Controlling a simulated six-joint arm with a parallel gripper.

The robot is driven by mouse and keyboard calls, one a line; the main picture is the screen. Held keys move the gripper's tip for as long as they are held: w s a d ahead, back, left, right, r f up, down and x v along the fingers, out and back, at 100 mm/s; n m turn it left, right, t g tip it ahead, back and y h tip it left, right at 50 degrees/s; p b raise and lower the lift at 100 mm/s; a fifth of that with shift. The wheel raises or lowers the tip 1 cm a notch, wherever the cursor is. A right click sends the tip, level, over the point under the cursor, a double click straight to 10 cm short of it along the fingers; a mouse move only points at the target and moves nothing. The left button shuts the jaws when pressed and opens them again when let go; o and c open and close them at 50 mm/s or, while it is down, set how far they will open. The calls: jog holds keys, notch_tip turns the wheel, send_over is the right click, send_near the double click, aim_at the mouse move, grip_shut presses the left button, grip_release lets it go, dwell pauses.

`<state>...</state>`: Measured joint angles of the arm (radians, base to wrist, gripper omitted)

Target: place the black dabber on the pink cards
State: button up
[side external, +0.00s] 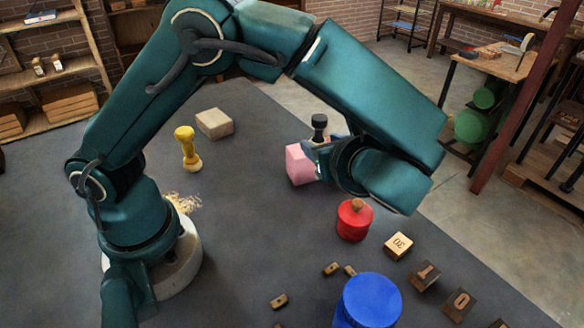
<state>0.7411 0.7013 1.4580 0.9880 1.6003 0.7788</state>
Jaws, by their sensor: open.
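The black dabber (319,122) stands upright right of the middle of the side external view, its dark knob showing above my wrist. The pink cards (299,165) form a small pink block just below and left of it, partly covered by my wrist. My gripper (318,146) is low beside the dabber and the pink cards, open, with its fingers mostly hidden by my own wrist. The dabber's lower end is hidden, so I cannot tell whether it rests on the cards or the table, or touches a finger.
A red pot with a wooden knob (354,220) stands just below my wrist. A blue cylinder (369,301), a cream number block (398,246) and several dark wooden blocks lie nearer. A yellow dabber (188,149) and a beige block (214,123) stand left. The table's middle is clear.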

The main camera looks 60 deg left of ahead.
jog(key=s+a+r+n+t+h, duration=0.1)
jog(key=s+r+n+h, duration=0.2)
jog(key=s+n+h, duration=0.9)
jog(key=s+n, duration=0.1)
jog(key=n, duration=0.8)
jog(key=shift+r, duration=0.2)
